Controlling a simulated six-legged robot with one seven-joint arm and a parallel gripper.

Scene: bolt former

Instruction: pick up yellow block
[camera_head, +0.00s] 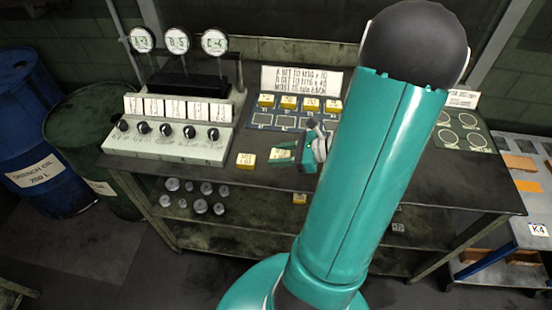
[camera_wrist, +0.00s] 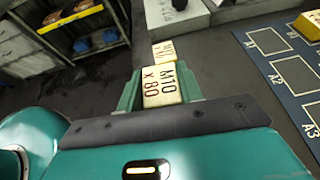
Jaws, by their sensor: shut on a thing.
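My gripper (camera_wrist: 161,88) is shut on a yellow block (camera_wrist: 162,84) whose pale top reads M10 x 80. The green fingers stand on both sides of it. In the head view my gripper (camera_head: 284,154) is low over the bench top, and the held block (camera_head: 280,154) shows only in part between the fingers. I cannot tell whether it touches the bench. A second yellow block (camera_head: 246,159) lies on the bench just left of my gripper. It also shows just beyond the held block in the wrist view (camera_wrist: 163,52).
Behind my gripper lies a blue board (camera_head: 262,121) with marked slots and several yellow blocks (camera_head: 288,102) along its back row. A knob panel (camera_head: 178,149) stands at the left. A green board with circles (camera_head: 461,138) is at the right. My arm hides the bench's middle.

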